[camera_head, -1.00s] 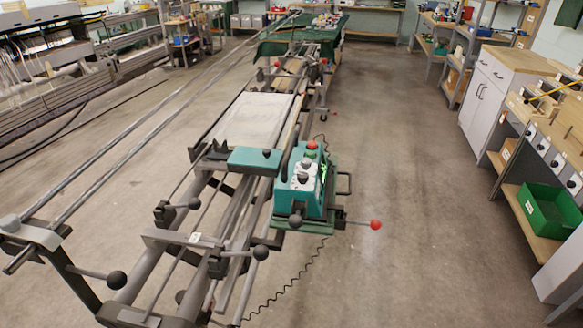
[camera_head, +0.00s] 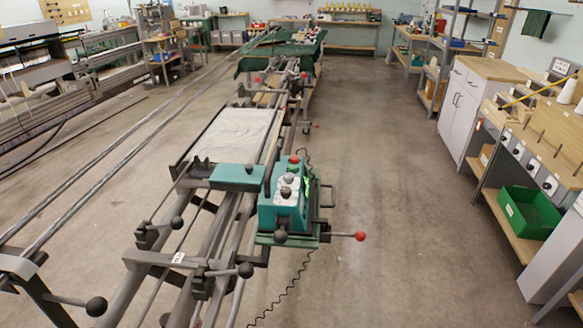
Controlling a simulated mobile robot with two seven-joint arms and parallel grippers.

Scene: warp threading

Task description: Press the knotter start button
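The knotter (camera_head: 283,212) is a teal box with a grey top and several dark round knobs. It is mounted on the long metal frame near the middle of the view. A red button (camera_head: 294,159) stands up at its far end. The green start button just below it is too small to make out clearly. A lever with a red ball (camera_head: 360,236) sticks out to the right of the knotter, and a dark handle (camera_head: 327,196) is on its right side. Neither of my grippers is in view.
The frame's rails and black-knobbed levers (camera_head: 245,270) fill the lower left. A coiled black cable (camera_head: 285,290) hangs to the floor. Open floor (camera_head: 410,230) lies right of the knotter. A workbench with a green bin (camera_head: 528,212) lines the right side.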

